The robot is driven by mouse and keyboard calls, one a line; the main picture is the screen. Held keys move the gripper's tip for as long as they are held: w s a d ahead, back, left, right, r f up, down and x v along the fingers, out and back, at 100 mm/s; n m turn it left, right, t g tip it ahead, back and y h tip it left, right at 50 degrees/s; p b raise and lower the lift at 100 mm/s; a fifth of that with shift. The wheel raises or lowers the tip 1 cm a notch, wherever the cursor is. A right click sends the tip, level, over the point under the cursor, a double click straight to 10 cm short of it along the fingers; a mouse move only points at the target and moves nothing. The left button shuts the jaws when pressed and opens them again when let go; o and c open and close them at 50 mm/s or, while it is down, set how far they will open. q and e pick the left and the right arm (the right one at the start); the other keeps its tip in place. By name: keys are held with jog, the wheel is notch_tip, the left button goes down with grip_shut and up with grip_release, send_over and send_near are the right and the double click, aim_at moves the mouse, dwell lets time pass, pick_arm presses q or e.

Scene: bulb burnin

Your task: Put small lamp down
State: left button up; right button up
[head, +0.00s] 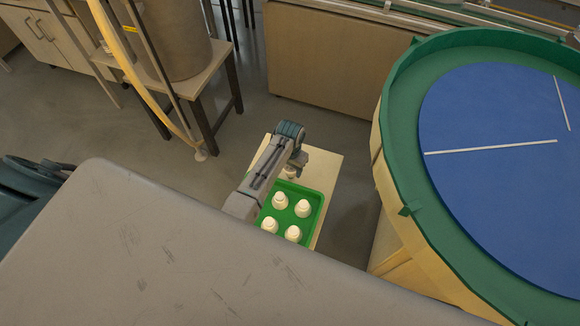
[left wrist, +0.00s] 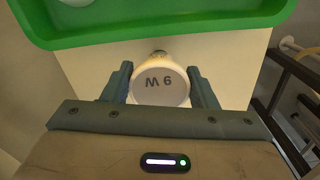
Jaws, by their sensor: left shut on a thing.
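My left gripper (head: 292,168) is over the light board beyond the green tray's far edge. It is shut on a small lamp (left wrist: 160,86), whose pale round face, marked "6 W" and seen upside down, sits between the two fingers in the left wrist view. In the head view the lamp (head: 290,173) is a small pale shape, partly hidden under the gripper. I cannot tell whether it touches the board. The green tray (head: 317,214) holds several white lamps standing in it. My right gripper is not in view.
The pale board (head: 328,170) has bare room right of the gripper. A large round table with a blue top (head: 490,190) and green rim stands at the right. A grey scratched surface (head: 160,250) fills the front. A stool-like stand (head: 205,85) is at the back left.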

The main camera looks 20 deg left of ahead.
pick_arm(q)
jog(key=o, duration=0.5)
jog(key=shift+f, duration=0.1)
jog(key=o, duration=0.5)
